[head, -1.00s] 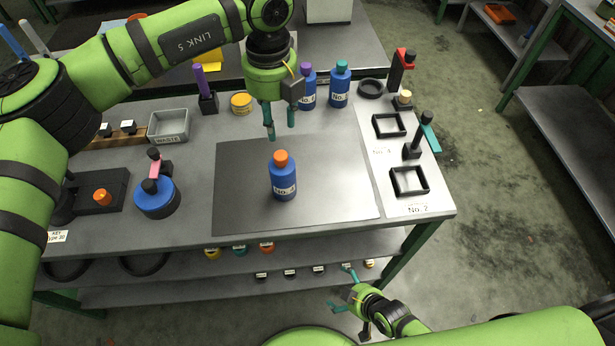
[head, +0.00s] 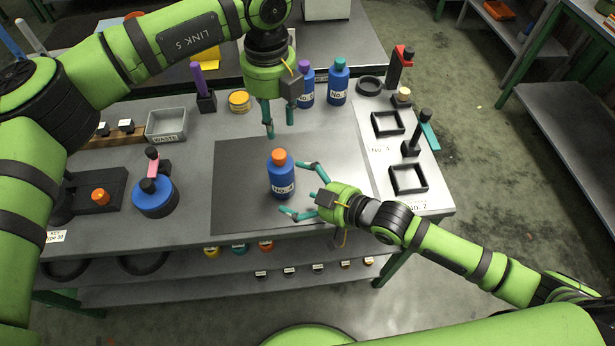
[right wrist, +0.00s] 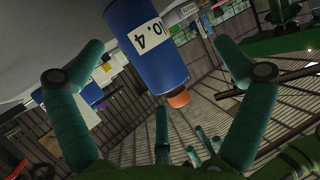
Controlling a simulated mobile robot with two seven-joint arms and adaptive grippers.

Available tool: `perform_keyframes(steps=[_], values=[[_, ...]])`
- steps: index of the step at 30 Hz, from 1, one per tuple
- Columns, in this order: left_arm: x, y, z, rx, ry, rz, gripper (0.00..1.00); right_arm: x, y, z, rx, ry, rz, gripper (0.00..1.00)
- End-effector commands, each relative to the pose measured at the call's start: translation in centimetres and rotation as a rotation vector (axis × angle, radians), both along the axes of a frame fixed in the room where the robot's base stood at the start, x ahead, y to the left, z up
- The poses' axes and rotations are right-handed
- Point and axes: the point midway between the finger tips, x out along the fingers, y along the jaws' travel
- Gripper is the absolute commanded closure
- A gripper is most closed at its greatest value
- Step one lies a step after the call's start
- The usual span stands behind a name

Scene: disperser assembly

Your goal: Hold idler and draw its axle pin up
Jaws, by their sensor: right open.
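A blue bottle (head: 282,180) with an orange cap and a white label stands upright on the dark mat (head: 235,205). The right wrist view shows it large (right wrist: 148,45), labelled No. 4. My right gripper (head: 302,188) is open at the bottle's right side, its teal fingers spread towards it and not closed on it. My left gripper (head: 279,128) hangs above and behind the bottle, fingers down and apart, with nothing between them. Nothing is plainly an idler with an axle pin. A blue round part (head: 155,200) with a black knob sits at the left; whether it is the idler I cannot tell.
Two more blue bottles, one purple-capped (head: 305,90) and one teal-capped (head: 338,85), stand behind. Black square frames (head: 408,180) and dark upright holders line the right edge. A grey waste tray (head: 166,124) is at the left. The mat around the bottle is otherwise clear.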

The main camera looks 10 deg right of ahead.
Motion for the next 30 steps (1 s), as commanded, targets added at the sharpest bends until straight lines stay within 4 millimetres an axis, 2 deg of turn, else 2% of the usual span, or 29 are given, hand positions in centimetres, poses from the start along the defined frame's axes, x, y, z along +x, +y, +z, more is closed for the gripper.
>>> perform_keyframes(steps=[3,6,18,30], values=[[0.0,0.0,0.0,0.000,0.000,0.000,0.61,1.8,-1.2,0.5,-0.012,0.002,-0.036,0.00],[0.0,0.0,0.0,0.000,0.000,0.000,0.61,2.6,-1.3,0.5,-0.012,0.003,-0.049,0.00],[0.0,0.0,0.0,0.000,0.000,0.000,0.61,6.1,2.3,-1.5,-0.010,0.004,-0.050,0.00],[0.0,0.0,0.0,0.000,0.000,0.000,0.61,6.9,3.0,-2.1,-0.012,0.003,-0.049,0.00]])
